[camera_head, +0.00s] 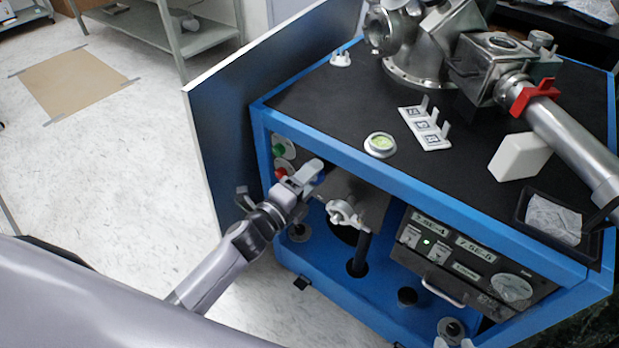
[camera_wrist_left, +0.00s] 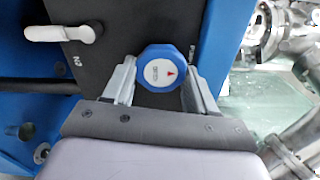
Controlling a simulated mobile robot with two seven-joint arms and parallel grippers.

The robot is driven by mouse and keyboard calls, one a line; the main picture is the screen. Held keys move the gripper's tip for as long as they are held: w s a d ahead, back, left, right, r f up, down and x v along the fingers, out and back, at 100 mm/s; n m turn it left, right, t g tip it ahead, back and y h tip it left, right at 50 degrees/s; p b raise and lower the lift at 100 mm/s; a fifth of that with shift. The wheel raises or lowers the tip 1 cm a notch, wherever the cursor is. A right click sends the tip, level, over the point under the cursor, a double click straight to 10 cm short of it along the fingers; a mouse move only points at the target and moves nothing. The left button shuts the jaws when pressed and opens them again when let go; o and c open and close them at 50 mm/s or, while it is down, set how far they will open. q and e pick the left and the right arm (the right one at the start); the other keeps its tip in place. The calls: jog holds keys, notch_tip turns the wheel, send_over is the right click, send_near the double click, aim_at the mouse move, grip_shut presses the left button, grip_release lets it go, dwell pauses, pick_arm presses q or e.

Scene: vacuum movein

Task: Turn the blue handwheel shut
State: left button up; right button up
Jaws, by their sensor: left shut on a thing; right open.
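The blue handwheel (camera_wrist_left: 160,72) has a white centre cap with a small red mark and sits on a dark panel. In the left wrist view, the two fingers of my left gripper (camera_wrist_left: 160,85) stand on either side of its rim, shut on it. In the head view, my left gripper (camera_head: 312,176) reaches the front opening of the blue-framed cabinet (camera_head: 345,143). It hides most of the handwheel there. Two pale fingertips of my right gripper (camera_head: 454,343) show apart at the bottom edge, with nothing seen between them.
A white lever handle (camera_wrist_left: 65,32) is close to the handwheel; it also shows in the head view (camera_head: 345,213). Green and red buttons (camera_head: 280,162) are left of my left gripper. An open door panel (camera_head: 225,130) stands at the left. A control unit (camera_head: 465,262) is at the right.

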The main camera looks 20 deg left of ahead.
pick_arm(q)
jog(key=o, duration=1.1)
jog(key=shift+c, duration=0.2)
jog(key=shift+s, duration=0.1)
jog(key=v, duration=0.7)
jog(key=shift+p, duration=0.3)
